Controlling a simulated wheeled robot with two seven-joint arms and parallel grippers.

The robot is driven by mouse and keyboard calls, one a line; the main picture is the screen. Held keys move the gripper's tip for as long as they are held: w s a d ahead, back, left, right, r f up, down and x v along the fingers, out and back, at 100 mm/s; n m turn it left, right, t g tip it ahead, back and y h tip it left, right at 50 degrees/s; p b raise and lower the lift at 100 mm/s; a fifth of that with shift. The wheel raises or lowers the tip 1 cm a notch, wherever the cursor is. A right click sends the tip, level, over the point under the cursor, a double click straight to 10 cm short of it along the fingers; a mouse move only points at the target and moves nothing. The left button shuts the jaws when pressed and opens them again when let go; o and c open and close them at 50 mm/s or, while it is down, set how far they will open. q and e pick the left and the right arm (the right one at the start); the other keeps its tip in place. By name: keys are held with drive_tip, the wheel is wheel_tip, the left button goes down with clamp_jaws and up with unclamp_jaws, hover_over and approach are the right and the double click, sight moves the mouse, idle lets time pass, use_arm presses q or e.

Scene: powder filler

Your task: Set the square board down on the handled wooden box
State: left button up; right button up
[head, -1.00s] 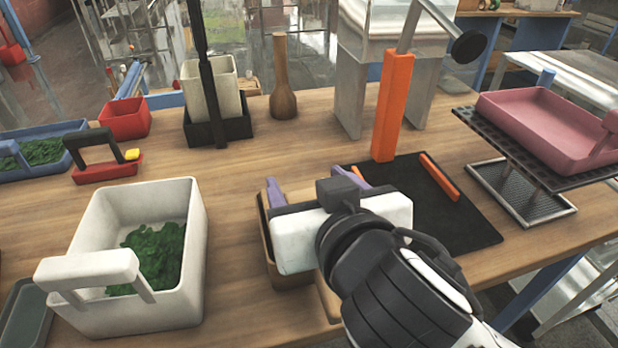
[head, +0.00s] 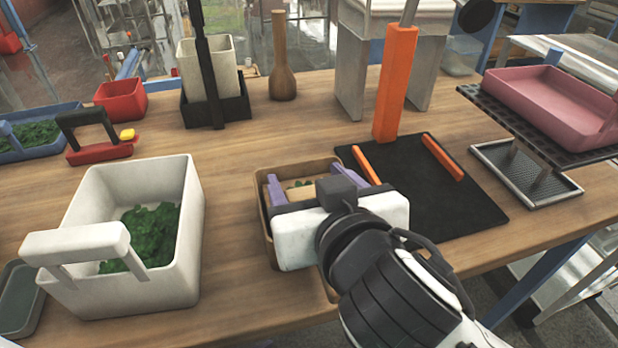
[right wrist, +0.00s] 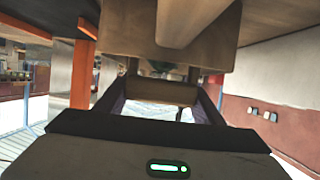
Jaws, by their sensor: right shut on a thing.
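The handled wooden box (head: 263,228) stands on the table left of the black mat, with green bits just visible inside. Its near side is mostly hidden by my right gripper. The left gripper is not in view.
A white handled bin (head: 190,235) with green contents stands at left. The black mat (head: 440,200) with orange strips and an orange post (head: 396,85) are at right. A pink tray (head: 545,95) rests on a black grid at far right. Table between bin and box is clear.

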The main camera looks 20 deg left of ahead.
drive_tip(key=o, duration=1.2)
drive_tip(key=shift+o, duration=0.2)
drive_tip(key=o, duration=0.3)
drive_tip(key=shift+o, duration=0.2)
